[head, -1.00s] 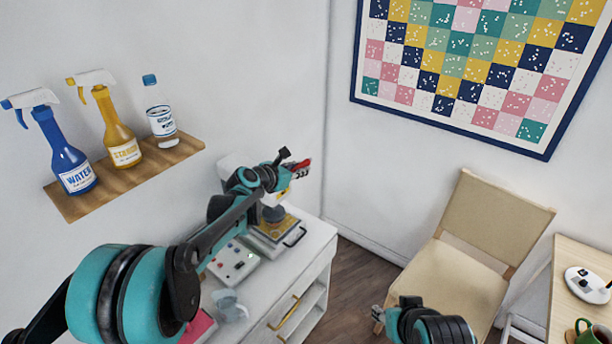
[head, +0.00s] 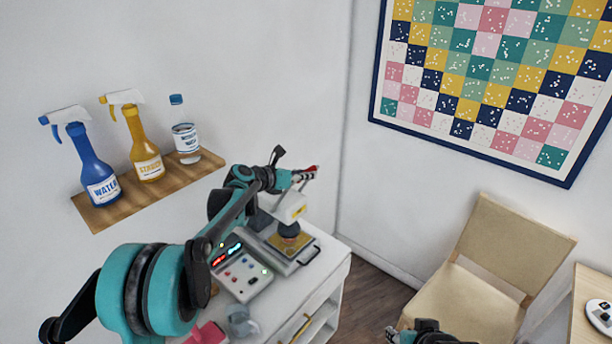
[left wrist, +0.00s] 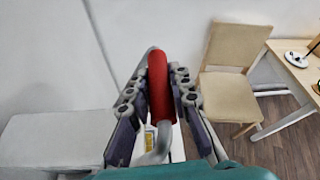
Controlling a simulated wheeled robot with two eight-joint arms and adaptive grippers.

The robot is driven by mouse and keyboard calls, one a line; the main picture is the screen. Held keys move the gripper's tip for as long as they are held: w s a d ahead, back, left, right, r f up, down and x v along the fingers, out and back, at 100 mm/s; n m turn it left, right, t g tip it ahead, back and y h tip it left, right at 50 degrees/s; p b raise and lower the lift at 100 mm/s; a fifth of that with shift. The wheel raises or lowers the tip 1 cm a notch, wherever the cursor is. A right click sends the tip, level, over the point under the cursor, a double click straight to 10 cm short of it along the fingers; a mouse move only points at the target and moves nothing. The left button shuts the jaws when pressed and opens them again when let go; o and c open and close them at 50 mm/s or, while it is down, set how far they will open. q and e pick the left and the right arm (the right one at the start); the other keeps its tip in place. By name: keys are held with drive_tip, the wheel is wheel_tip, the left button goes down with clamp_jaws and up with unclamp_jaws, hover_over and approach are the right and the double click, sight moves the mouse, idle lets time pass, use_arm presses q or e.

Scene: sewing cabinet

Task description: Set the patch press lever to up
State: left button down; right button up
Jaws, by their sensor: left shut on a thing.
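The patch press (head: 288,222) stands on the white cabinet, with a white head and a dark round part above its base plate. Its lever (left wrist: 159,90) has a red grip and a grey rod, and it lies between the fingers of my left gripper (left wrist: 157,88) in the left wrist view. My left gripper (head: 306,174) is shut on the red grip, which shows as a small red patch in the head view. The grip is above the press head. My right gripper (head: 392,334) is at the bottom edge of the head view, and its fingers are too small to read.
A control box (head: 240,272) with lit displays sits left of the press. A pink thing (head: 206,334) and a grey-blue thing (head: 242,322) lie nearer on the cabinet. A shelf (head: 150,196) with several bottles is on the wall. A chair (head: 480,265) stands at right.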

use_arm(q)
drive_tip(key=shift+a+r, duration=0.1)
drive_tip(key=c, duration=1.4)
unclamp_jaws()
drive_tip(key=shift+w, duration=0.1)
drive_tip(key=shift+o, duration=0.2)
drive_tip(key=shift+a, duration=0.1)
drive_tip(key=v, duration=1.2)
